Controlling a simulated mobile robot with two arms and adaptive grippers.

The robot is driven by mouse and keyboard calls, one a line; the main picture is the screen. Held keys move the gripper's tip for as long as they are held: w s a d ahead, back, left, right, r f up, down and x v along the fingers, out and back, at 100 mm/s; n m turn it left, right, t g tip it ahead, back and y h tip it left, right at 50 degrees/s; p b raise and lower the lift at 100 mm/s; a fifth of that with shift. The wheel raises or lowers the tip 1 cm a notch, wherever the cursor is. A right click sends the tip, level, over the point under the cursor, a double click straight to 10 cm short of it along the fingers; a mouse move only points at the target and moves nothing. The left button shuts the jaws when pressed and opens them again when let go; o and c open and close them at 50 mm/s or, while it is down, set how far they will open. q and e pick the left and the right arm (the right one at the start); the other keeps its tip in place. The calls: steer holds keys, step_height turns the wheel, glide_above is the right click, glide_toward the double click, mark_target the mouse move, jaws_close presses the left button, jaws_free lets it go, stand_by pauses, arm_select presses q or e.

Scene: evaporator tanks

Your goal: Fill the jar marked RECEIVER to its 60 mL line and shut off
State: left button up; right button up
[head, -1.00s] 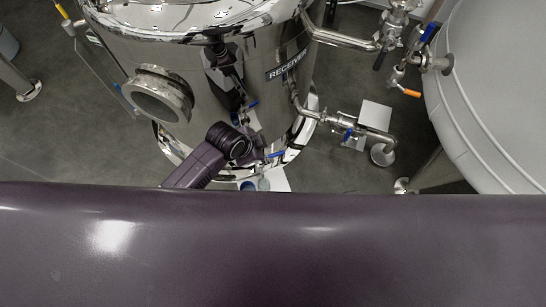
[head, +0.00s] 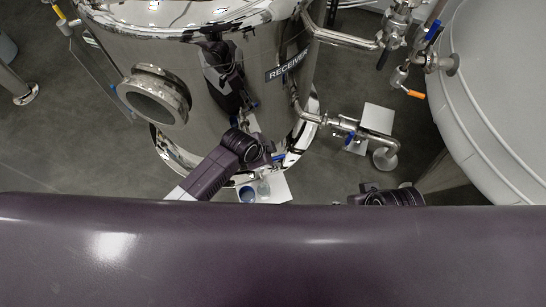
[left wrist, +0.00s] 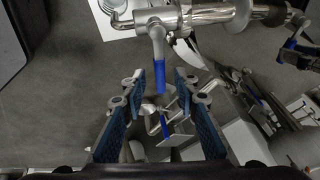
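The label RECEIVER (head: 287,65) is on a large steel tank (head: 200,100). A small clear vessel (head: 264,187), possibly the jar, stands on a white sheet (head: 279,189) at the tank's foot; its marks and level are too small to read. My left gripper (head: 272,156) is beside the tank's low outlet, close to a blue lever. In the left wrist view the left gripper (left wrist: 160,84) is open and empty, with the blue valve lever (left wrist: 160,77) hanging from a steel pipe ahead of and between its fingertips. Contact cannot be told.
A steel side pipe with a blue-handled valve (head: 349,136) stands right of the tank, over another white sheet (head: 378,119). An orange-handled valve (head: 416,94) and a large pale tank (head: 505,90) are further right. Grey floor is clear at left (head: 75,150).

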arm_select(q)
steer(key=shift+w+f, duration=0.1)
steer(key=shift+f, duration=0.1)
jaws_close()
stand_by(0.4)
